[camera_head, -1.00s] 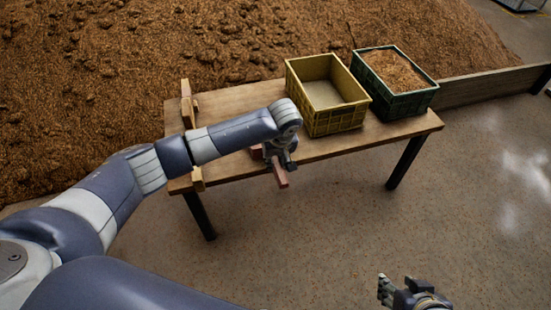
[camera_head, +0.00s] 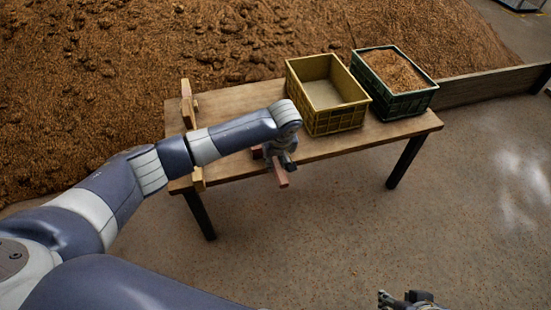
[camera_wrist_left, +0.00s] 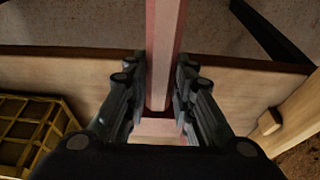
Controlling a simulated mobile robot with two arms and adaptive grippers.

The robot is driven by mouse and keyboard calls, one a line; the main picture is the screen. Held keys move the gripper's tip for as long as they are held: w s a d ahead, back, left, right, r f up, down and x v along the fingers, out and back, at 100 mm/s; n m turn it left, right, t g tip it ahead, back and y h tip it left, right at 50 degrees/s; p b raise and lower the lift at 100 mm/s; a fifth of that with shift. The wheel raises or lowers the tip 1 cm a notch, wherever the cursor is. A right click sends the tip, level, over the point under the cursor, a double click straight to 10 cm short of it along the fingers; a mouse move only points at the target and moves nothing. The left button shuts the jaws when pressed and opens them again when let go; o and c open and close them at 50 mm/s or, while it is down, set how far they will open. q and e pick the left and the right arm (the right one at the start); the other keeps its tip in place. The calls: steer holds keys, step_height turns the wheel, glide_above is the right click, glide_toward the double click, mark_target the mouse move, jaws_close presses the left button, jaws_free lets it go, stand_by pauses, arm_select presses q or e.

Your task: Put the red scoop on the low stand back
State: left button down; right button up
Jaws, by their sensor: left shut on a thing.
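The red scoop (camera_head: 282,176) is in my left gripper (camera_head: 279,159), over the table's front edge. Its handle juts out past the edge toward me. In the left wrist view the pinkish-red handle (camera_wrist_left: 163,50) runs between the two dark fingers of the left gripper (camera_wrist_left: 160,100), which are shut on it. The scoop's far end is mostly hidden by the gripper. A wooden piece with raised ends (camera_head: 187,104) at the table's left end may be the low stand; my arm crosses its middle. My right gripper (camera_head: 405,299) is at the bottom edge, partly cut off.
The wooden table (camera_head: 230,103) holds an empty yellow crate (camera_head: 338,122) and a green crate (camera_head: 403,107) filled with grain. A large grain heap (camera_head: 150,50) lies behind. The tabletop between the wooden piece and the yellow crate is bare apart from my arm above it.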

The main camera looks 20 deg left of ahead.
arm_select(q)
steer(key=shift+f, duration=0.2)
stand_by(0.6)
steer(key=c, duration=1.3)
jaws_free()
steer(key=shift+f, duration=0.1)
